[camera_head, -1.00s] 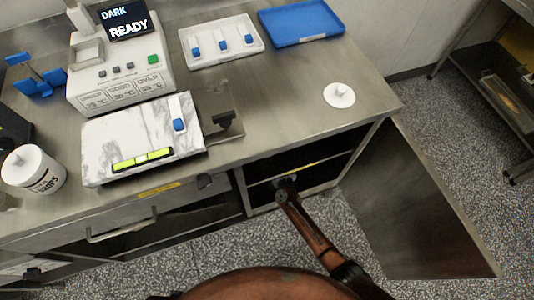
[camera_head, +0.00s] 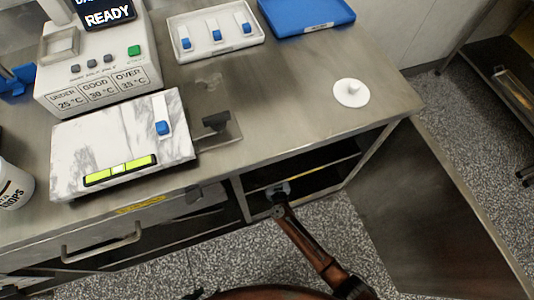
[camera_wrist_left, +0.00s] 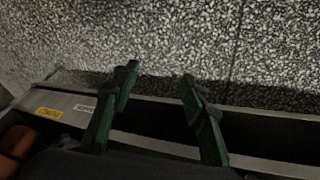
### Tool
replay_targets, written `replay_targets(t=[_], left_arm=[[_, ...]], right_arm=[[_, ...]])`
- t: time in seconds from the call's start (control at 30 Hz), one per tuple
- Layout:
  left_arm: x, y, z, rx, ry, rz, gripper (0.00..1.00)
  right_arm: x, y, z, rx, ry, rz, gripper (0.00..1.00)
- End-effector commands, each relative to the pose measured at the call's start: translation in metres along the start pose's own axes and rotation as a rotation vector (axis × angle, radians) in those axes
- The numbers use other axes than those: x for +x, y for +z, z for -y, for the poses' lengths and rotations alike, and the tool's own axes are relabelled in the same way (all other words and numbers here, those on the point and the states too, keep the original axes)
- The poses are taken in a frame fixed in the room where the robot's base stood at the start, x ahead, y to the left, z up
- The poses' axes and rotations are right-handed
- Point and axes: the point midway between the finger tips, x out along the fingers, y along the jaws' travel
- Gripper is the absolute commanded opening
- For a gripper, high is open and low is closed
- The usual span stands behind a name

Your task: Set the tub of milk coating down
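No tub that I can identify as milk coating shows; the dark inside of the open cupboard (camera_head: 318,172) is hard to make out. A white tub (camera_head: 12,184) with "DROPS" on its side stands on the counter, cut by the left edge. My left gripper (camera_wrist_left: 160,88) is open and empty in the left wrist view, above the speckled floor beside a cabinet edge. A brown arm of mine reaches from the bottom to the cupboard opening. The right gripper (camera_head: 280,188) at its end is mostly hidden in shadow, and its fingers cannot be made out.
A white disc with a knob (camera_head: 351,92) lies on the counter (camera_head: 290,95), with bare steel around it. The machine reading "READY" (camera_head: 98,65), a marble slab (camera_head: 82,150), a white tray (camera_head: 238,42) and a blue tray (camera_head: 308,14) stand there. The cupboard door (camera_head: 425,205) stands open.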

Motion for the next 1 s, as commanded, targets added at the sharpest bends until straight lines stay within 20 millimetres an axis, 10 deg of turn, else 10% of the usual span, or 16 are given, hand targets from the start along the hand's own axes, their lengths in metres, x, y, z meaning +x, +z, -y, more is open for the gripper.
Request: replay_targets(t=[0.57,0.6,1.0], left_arm=[[0.0187,-0.0078,-0.0057,-0.009,0.022,-0.073,0.40],[0.0195,-0.0080,-0.0060,-0.010,0.023,-0.076,0.40],[0.0193,-0.0077,-0.0059,-0.009,0.023,-0.074,0.40]], right_arm=[[0.0004,0.0058,0.0046,0.001,-0.001,-0.004,0.00],[-0.0001,0.0076,0.0042,0.000,-0.001,-0.002,0.30],[-0.0002,0.0070,0.0041,0.000,-0.001,-0.002,0.57]])
